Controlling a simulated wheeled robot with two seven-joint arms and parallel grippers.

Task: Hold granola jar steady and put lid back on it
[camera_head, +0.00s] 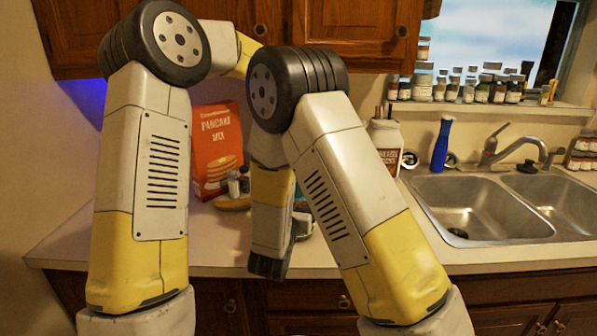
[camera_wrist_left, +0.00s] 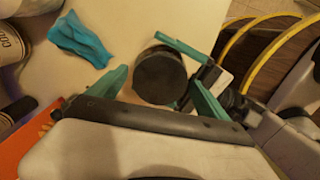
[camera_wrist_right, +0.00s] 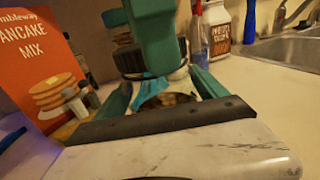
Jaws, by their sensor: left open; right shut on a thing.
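The granola jar (camera_wrist_right: 166,99) is upright on the counter, with brown contents showing through its side. My right gripper (camera_wrist_right: 160,80) is shut on it, one green finger on each side. The round black lid (camera_wrist_left: 160,76) shows from above in the left wrist view, over the jar's top; its near edge also shows in the right wrist view (camera_wrist_right: 131,60). I cannot tell whether it sits fully down. My left gripper (camera_wrist_left: 158,82) points down and is open, its fingers on either side of the lid with gaps. In the head view my arms hide the jar and lid.
A crumpled teal cloth (camera_wrist_left: 80,39) lies beside the jar. A pancake mix box (camera_head: 216,150) and small shakers (camera_wrist_right: 75,104) stand left. Bare counter lies between jar and sink.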

